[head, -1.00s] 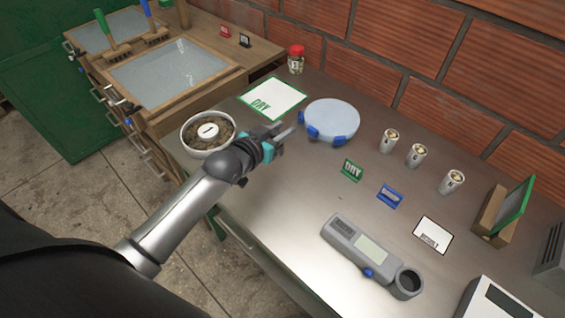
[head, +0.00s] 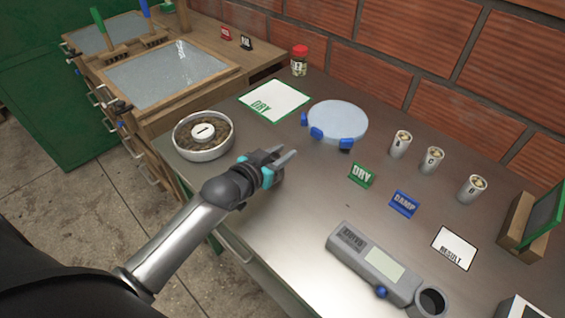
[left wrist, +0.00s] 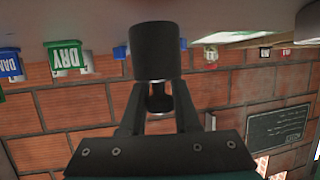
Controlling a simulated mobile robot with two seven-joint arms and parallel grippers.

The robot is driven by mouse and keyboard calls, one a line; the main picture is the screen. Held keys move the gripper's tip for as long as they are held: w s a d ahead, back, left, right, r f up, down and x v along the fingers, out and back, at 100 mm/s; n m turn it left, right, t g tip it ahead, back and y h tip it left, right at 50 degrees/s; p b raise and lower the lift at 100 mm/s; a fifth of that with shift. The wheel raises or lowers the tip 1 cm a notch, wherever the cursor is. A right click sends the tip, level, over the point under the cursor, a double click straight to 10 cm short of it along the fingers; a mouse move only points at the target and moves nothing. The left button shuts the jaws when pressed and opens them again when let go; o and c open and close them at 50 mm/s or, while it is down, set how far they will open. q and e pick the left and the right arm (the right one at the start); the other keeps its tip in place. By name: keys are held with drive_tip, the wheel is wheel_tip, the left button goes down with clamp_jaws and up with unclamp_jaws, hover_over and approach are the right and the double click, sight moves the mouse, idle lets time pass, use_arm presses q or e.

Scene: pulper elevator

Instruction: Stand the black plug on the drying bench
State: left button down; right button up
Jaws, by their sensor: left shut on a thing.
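The black plug (left wrist: 155,52) shows in the left wrist view as a dark, short cylinder at the fingertips of my left gripper (left wrist: 158,98). In the head view my left gripper (head: 280,160) is above the near left part of the metal table, to the right of the white bowl; the plug is hard to make out there. The wooden bench with pale screens (head: 180,112), which looks like the drying bench, stands at the upper left, beyond the bowl. My right gripper is not in view.
A white bowl (head: 204,153) of brown grains with a white disc stands near the table's left edge. The DRY mat (head: 285,98), pale round dish (head: 338,122), red-lidded jar (head: 299,62), small signs and grey meter (head: 365,262) occupy the table. Red and black signs (head: 246,42) stand on the bench.

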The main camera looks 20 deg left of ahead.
use_arm(q)
wheel_tip(320, 180, down, 2)
drive_tip(key=shift+f+b, duration=0.25)
drive_tip(key=shift+b, duration=0.65)
drive_tip(key=shift+r, duration=0.1)
drive_tip(key=c, duration=0.6)
unclamp_jaws()
drive_tip(key=shift+c, duration=0.2)
drive_tip(key=p+v, duration=0.2)
drive_tip(key=v, duration=1)
drive_tip(key=shift+p, duration=0.4)
